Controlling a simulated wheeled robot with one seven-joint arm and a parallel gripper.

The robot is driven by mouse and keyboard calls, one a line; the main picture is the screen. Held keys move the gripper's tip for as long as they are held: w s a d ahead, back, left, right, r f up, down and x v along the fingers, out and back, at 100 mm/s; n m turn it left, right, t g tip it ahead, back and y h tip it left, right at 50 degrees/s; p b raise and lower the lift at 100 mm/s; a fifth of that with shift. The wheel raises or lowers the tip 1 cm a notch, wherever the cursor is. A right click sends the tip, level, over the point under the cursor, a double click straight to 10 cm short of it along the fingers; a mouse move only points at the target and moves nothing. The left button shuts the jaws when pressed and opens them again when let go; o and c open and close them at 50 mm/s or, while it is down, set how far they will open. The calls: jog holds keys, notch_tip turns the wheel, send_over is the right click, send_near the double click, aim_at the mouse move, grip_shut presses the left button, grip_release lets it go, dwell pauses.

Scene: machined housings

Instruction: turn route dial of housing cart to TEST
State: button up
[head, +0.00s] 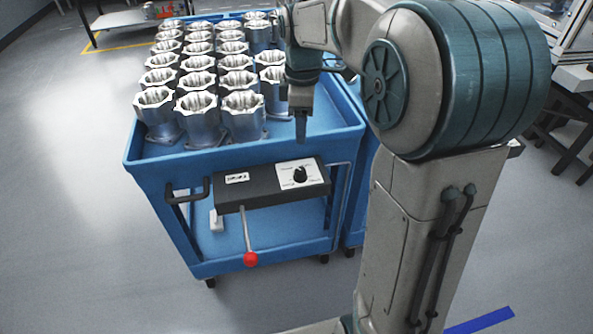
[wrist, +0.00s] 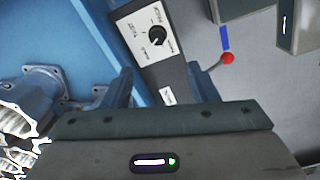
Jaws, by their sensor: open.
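The blue housing cart (head: 150,172) stands in the middle of the head view with machined housings on its top. A dark control box (head: 262,187) is fixed to its near end. The black route dial (head: 300,174) sits on a white plate at the box's right end; the dial also shows in the wrist view (wrist: 157,39). The label words are too small to read, so I cannot tell its setting. My gripper (head: 301,130) points down above the box, apart from the dial. In the wrist view its two fingers (wrist: 163,84) are spread with nothing between them.
A lever with a red knob (head: 250,259) sticks out below the box. A black handle (head: 188,190) is at the cart's left. Silver housings (head: 243,116) crowd the tray behind my gripper. The floor (head: 75,230) at left is clear.

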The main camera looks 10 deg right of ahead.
aim_at(300, 170)
jog(key=shift+n, duration=0.3)
jog(key=f+b, duration=0.1)
jog(key=f, duration=0.4)
jog(key=f+b, duration=0.1)
jog(key=f, duration=0.8)
jog(key=shift+w+f+b, duration=0.3)
jog(key=shift+w+b, duration=0.05)
jog(key=shift+b, duration=0.05)
jog(key=c, duration=1)
